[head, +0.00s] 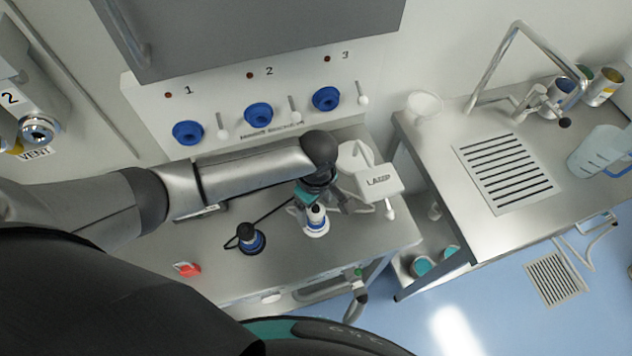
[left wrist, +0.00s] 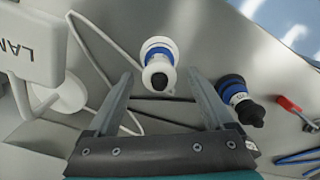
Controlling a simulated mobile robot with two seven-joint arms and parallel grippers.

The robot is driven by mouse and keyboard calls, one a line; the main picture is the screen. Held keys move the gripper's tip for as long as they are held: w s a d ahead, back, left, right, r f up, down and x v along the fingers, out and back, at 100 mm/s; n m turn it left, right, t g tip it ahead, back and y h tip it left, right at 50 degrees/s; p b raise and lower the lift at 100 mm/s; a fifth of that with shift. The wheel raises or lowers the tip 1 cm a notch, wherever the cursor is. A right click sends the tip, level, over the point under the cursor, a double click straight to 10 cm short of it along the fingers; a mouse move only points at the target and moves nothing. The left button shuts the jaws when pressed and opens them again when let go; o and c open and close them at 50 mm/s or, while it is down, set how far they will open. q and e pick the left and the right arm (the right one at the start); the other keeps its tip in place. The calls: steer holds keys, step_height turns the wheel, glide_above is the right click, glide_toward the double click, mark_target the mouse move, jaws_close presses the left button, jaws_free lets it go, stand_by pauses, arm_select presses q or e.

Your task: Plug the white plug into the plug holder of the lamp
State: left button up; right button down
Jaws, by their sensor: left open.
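The white plug (head: 317,223), with a blue band, stands on the metal table; it also shows in the left wrist view (left wrist: 158,52), with a dark tip. My left gripper (head: 318,197) is open above it. In the wrist view, the plug lies just ahead of the gap between the fingertips (left wrist: 160,74), and I see no grip on it. The white lamp (head: 377,181), labelled LAMP, stands right of the plug and shows at the left of the wrist view (left wrist: 30,45). I cannot make out its plug holder for certain. My right gripper is not in view.
A black-and-blue plug (head: 251,240) with a dark cable stands left of the white plug. A red-handled tool (head: 187,269) lies near the table's front. Blue wall sockets (head: 258,114) numbered 1 to 3 line the back. A sink counter (head: 470,200) stands at right.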

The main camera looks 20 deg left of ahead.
arm_select(q)
step_height(320, 180, up, 12)
stand_by(0.4)
stand_by(0.3)
